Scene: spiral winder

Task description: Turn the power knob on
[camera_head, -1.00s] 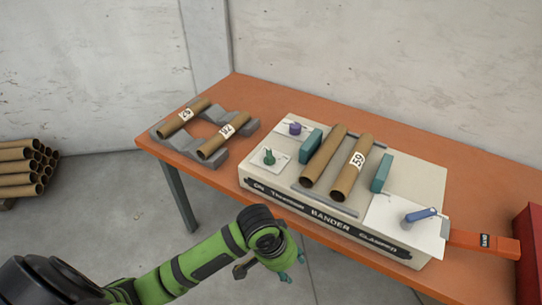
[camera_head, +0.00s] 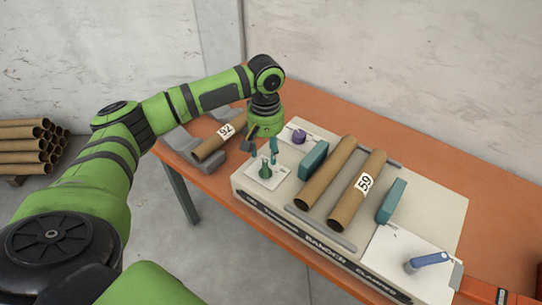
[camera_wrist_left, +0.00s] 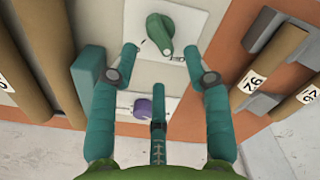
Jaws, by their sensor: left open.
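The winder machine (camera_head: 345,246) is a beige box on the table with lettering along its front. A green knob (camera_head: 265,170) sits on a white plate at its front left; the wrist view shows it (camera_wrist_left: 160,34) with its handle slanted. A purple knob (camera_head: 299,136) stands behind it and also shows in the wrist view (camera_wrist_left: 143,107). My left gripper (camera_head: 264,156) is open and empty, pointing down just above the green knob. In the wrist view its fingertips (camera_wrist_left: 160,50) are apart, either side of and slightly short of the green knob. My right gripper is not in view.
Two cardboard tubes (camera_head: 357,190) lie on the machine between teal blocks (camera_head: 313,160). A blue lever (camera_head: 428,259) is at its right end. The orange table (camera_head: 440,165) is clear behind the machine.

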